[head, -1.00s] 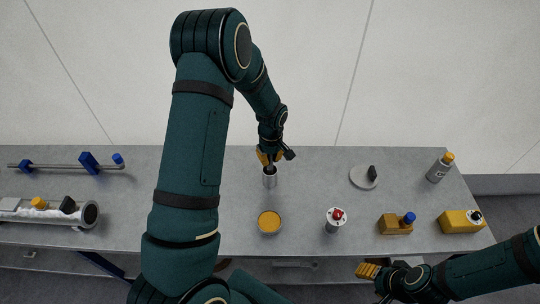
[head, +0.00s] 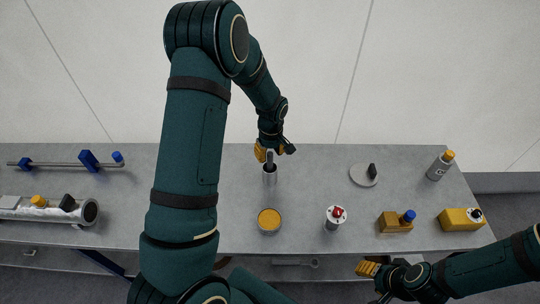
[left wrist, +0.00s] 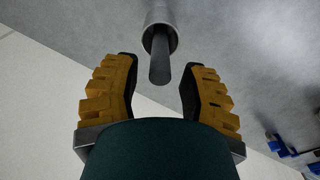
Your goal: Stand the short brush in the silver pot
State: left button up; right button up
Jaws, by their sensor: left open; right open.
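The silver pot (head: 270,179) stands upright on the grey bench in the head view; its rim also shows at the top of the left wrist view (left wrist: 160,18). A dark handle, apparently the short brush (head: 270,158), sticks up out of the pot; in the left wrist view the brush (left wrist: 159,66) points out of the pot's mouth towards the gripper. My left gripper (head: 273,156) is open just behind the handle, its yellow fingers apart on either side (left wrist: 160,88) and clear of it. My right gripper (head: 367,270) is open and empty in front of the bench.
The bench around the pot is clear.

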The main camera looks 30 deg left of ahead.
pick_arm(q)
notch_tip(320, 180, up, 10)
jog(key=shift+s+d, duration=0.15)
jog(key=shift+d, duration=0.1)
dwell(1.0)
